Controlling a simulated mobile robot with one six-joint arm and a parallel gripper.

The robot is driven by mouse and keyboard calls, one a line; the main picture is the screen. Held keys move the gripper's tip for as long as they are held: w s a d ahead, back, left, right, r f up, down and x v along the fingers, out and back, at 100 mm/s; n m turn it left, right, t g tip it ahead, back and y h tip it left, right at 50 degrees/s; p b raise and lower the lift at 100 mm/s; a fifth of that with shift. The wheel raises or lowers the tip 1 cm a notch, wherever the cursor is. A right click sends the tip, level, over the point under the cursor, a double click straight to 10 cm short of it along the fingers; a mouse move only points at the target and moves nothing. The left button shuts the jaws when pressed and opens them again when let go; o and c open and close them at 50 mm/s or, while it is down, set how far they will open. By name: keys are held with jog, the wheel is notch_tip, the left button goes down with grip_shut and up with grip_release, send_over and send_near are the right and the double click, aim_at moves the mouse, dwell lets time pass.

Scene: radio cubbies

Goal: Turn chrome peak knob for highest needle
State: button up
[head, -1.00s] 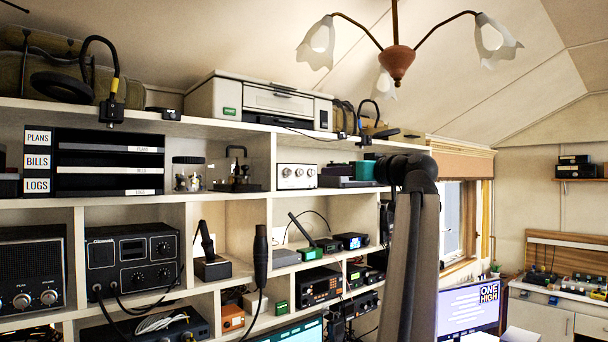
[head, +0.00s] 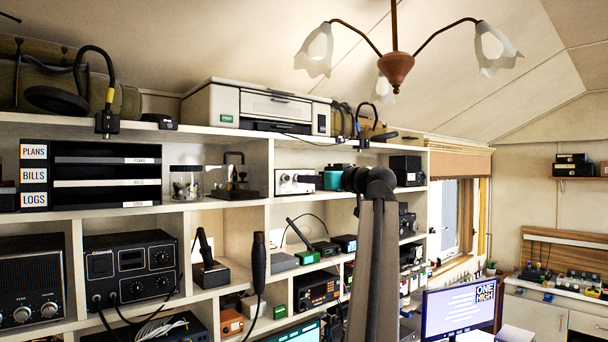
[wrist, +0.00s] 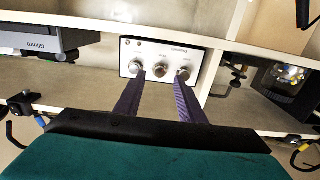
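A white box (head: 284,187) with chrome knobs stands in an upper cubby in the head view. The wrist view shows its front panel (wrist: 165,48) with three chrome knobs in a row: left knob (wrist: 136,68), middle knob (wrist: 161,71) and right knob (wrist: 184,73). The labels are too small to read. My gripper (wrist: 160,78) is open, with its dark fingers apart in front of the panel. The fingertips overlap the outer knobs in the picture, and the middle knob shows between them. Contact cannot be told. No needle is readable.
A black radio (head: 30,280) with silver knobs sits lower left; another black unit (head: 131,266) stands beside it. A glass jar (head: 186,183) and a brass-and-black device (head: 234,180) stand left of the box. The printer (head: 258,108) is on top. Shelf boards bound the cubby.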

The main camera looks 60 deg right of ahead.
jog(key=p+x, duration=0.1)
jog(key=x, duration=0.3)
jog(key=shift+d, duration=0.1)
grip_shut()
